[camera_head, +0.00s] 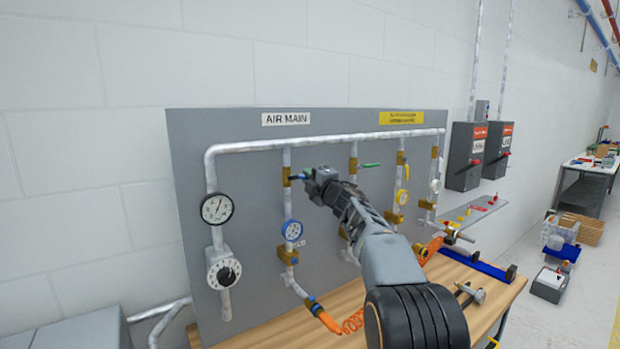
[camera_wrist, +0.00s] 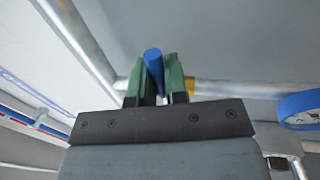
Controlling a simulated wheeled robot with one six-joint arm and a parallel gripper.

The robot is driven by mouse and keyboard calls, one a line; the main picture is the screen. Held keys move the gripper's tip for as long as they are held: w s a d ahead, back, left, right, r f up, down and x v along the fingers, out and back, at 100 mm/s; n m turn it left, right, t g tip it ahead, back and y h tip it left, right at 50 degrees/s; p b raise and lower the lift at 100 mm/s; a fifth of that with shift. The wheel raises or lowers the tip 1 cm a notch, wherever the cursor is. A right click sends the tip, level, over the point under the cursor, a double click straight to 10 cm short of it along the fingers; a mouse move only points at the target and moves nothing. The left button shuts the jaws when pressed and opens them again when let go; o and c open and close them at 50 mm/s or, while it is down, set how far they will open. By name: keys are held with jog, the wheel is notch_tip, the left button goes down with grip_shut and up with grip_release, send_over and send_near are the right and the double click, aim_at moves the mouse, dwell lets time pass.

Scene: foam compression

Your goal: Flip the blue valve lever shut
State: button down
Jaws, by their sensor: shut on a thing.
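The blue valve lever (camera_head: 297,177) sits on a brass valve (camera_head: 286,177) on the pipe branch under the AIR MAIN label (camera_head: 286,118). It points sideways, to the right, across its vertical pipe. My gripper (camera_head: 311,174) is at the lever's right end. In the wrist view the blue lever (camera_wrist: 153,66) stands between the two green finger pads of my gripper (camera_wrist: 154,75), which are shut on it. The brass valve body (camera_wrist: 190,84) shows partly behind the right pad. My gripper and arm hide part of the lever's end in the head view.
A green lever (camera_head: 371,165) and a yellow lever (camera_head: 401,158) are on neighbouring branches to the right. A blue-rimmed gauge (camera_head: 292,230) hangs below the blue lever's valve. An orange coiled hose (camera_head: 352,322) lies at the wooden bench (camera_head: 480,290). The panel's upper left is clear.

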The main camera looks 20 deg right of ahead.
jog(key=c, duration=1.2)
grip_release()
jog(key=shift+o, duration=0.2)
jog(key=b+v, duration=0.5)
jog(key=v, duration=0.8)
jog(key=shift+s+b, duration=0.3)
jog(key=shift+s, duration=0.1)
jog(key=shift+d, duration=0.15)
